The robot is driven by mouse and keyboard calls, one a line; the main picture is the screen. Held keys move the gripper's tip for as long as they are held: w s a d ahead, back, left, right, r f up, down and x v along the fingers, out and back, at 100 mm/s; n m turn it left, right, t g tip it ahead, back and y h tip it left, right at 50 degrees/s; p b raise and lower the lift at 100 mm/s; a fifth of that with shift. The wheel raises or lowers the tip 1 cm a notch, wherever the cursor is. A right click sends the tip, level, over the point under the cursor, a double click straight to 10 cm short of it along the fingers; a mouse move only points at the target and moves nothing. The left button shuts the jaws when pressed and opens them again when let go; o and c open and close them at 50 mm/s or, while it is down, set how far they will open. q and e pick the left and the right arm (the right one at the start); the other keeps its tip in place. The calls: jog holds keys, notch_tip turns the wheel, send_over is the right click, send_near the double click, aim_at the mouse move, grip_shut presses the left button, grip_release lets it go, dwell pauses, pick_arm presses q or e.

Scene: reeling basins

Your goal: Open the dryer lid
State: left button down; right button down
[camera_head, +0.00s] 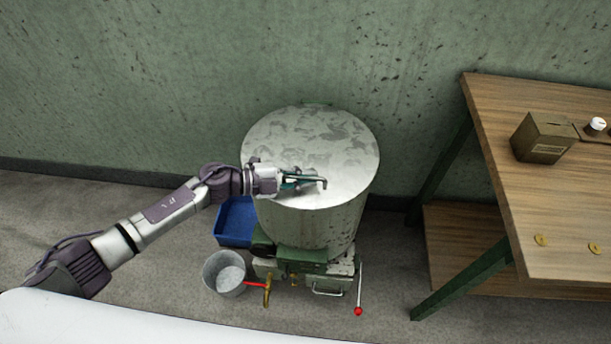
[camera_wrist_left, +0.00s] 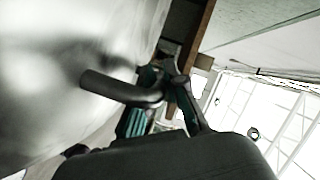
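The dryer (camera_head: 330,228) is a pale, stained metal drum on a green base. Its round mottled lid (camera_head: 325,135) lies over the top and looks shut. A dark bent bar handle (camera_head: 322,182) is at the lid's front; it also shows in the left wrist view (camera_wrist_left: 112,88), standing out from the pale lid surface. My left gripper (camera_head: 293,181) reaches in from the left over the front of the lid. Its teal fingers (camera_wrist_left: 155,108) are closed around the handle, partly hiding it. My right gripper is in neither view.
A blue crate (camera_head: 236,222) and a metal bucket (camera_head: 225,272) stand on the floor left of the dryer. A wooden table (camera_head: 500,180) stands right. The wall (camera_head: 300,50) is close behind.

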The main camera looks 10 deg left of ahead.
pick_arm(q)
jog(key=shift+w+r+p, duration=0.1)
jog(key=shift+r+p, duration=0.45)
jog(key=shift+p, duration=0.1)
jog(key=w+r+n+g+p, duration=0.1)
jog(key=w+r+n+p, duration=0.1)
jog(key=w+r+p, duration=0.2)
jog(key=w+r+n+g+y+p, duration=0.1)
jog(key=w+r+p, duration=0.3)
jog(key=r+p, duration=0.5)
jog(key=shift+w+r+n+p, duration=0.4)
jog(key=shift+r+n, duration=0.1)
jog(key=shift+r, duration=1.4)
jog(key=c, duration=1.5)
grip_release()
